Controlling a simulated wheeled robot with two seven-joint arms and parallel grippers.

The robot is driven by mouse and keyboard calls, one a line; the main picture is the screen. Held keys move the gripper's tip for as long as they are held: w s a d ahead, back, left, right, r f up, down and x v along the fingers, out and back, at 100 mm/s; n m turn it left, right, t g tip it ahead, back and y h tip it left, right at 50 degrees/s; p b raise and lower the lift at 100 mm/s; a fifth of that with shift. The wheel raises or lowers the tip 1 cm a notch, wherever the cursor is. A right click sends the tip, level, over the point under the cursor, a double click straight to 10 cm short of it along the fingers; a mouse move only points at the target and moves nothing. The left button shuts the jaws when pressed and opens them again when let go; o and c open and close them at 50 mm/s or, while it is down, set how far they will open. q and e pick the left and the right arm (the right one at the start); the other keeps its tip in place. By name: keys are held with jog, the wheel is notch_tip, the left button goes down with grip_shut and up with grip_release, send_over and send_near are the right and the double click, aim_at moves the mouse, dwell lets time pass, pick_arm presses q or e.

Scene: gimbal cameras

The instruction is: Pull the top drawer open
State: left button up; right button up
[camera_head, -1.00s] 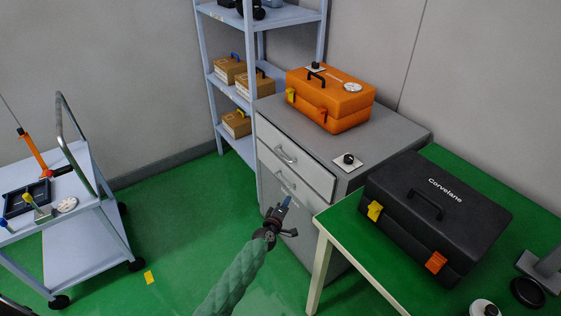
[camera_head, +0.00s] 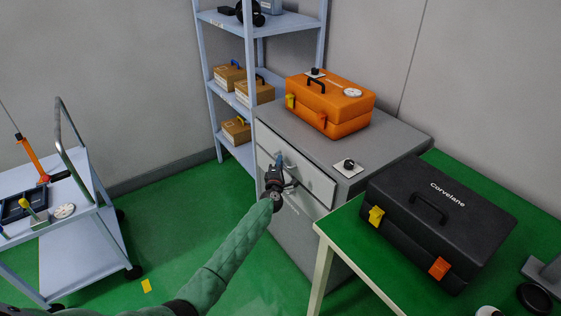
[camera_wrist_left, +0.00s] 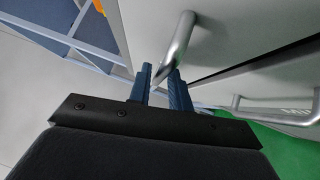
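The top drawer (camera_head: 315,180) is the upper light-grey front of the grey cabinet (camera_head: 390,145), and it looks shut. My left gripper (camera_head: 284,168) is in front of it, at its metal handle. In the left wrist view the curved handle (camera_wrist_left: 176,42) runs down to the two blue fingers (camera_wrist_left: 161,78), with one finger on either side of it. I cannot tell whether they press on the bar. In the head view the gripper hides most of the handle. My right gripper is in neither view.
An orange toolbox (camera_head: 335,105) and a small black knob on a white plate (camera_head: 348,165) are on the cabinet. A green table (camera_head: 340,230) with a black case (camera_head: 435,215) stands close at right.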

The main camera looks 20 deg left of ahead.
pick_arm(q)
jog(key=shift+w+a+r, duration=0.1)
jog(key=shift+w+a, duration=0.05)
jog(key=shift+w, duration=0.7)
jog(key=shift+c, duration=0.4)
grip_shut()
